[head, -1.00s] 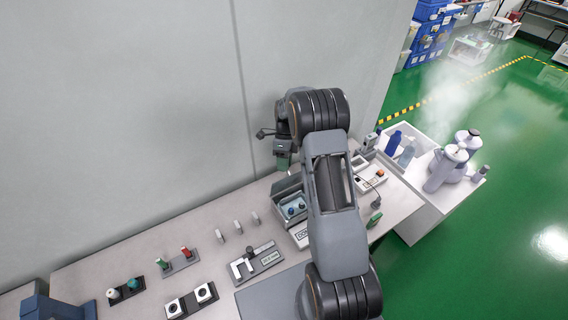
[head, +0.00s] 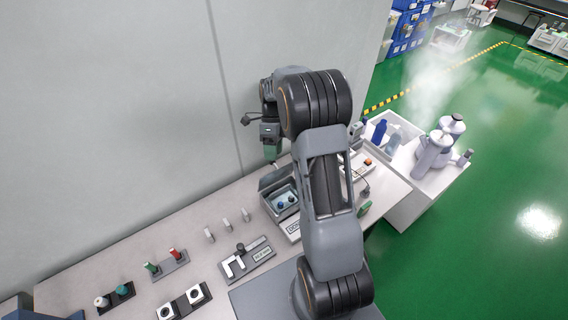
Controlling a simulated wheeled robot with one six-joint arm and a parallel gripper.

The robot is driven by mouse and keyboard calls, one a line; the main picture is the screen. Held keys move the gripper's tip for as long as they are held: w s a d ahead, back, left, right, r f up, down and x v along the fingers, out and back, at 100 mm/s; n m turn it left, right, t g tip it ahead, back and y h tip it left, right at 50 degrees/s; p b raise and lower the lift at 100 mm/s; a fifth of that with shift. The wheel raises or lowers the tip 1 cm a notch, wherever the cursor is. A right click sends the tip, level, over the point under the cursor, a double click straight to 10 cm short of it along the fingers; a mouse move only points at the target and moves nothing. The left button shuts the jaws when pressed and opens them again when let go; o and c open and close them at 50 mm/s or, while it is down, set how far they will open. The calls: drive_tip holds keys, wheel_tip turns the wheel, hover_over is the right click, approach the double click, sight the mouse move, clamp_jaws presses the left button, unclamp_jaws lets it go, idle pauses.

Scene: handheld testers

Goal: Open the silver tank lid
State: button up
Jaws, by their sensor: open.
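A small grey open-topped box (head: 271,182) with blue round parts inside stands on the bench, left of my arm. I cannot tell whether it is the silver tank, and no closed silver lid can be made out on it. Silver-grey bottle-like vessels (head: 432,157) stand on the white side cart at the right. My gripper (head: 272,156) hangs by the wall, above and just behind the grey box, apart from it. Its fingers are small and partly unclear, but it holds nothing visible. My arm hides part of the bench right of the box.
The bench (head: 130,262) carries a metal-handled block (head: 247,259), red and green knobs (head: 165,263), a two-socket block (head: 184,303) and small upright plates (head: 227,224). A tester with an orange button (head: 362,164) lies right of my arm. The wall is close behind.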

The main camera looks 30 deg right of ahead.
drive_tip(key=s+a+r+b, duration=0.1)
drive_tip(key=s+r+b, duration=0.1)
drive_tip(key=s+r, duration=0.4)
drive_tip(key=s, duration=0.4)
drive_tip(key=shift+s+a, duration=0.4)
drive_tip(key=shift+r, duration=0.1)
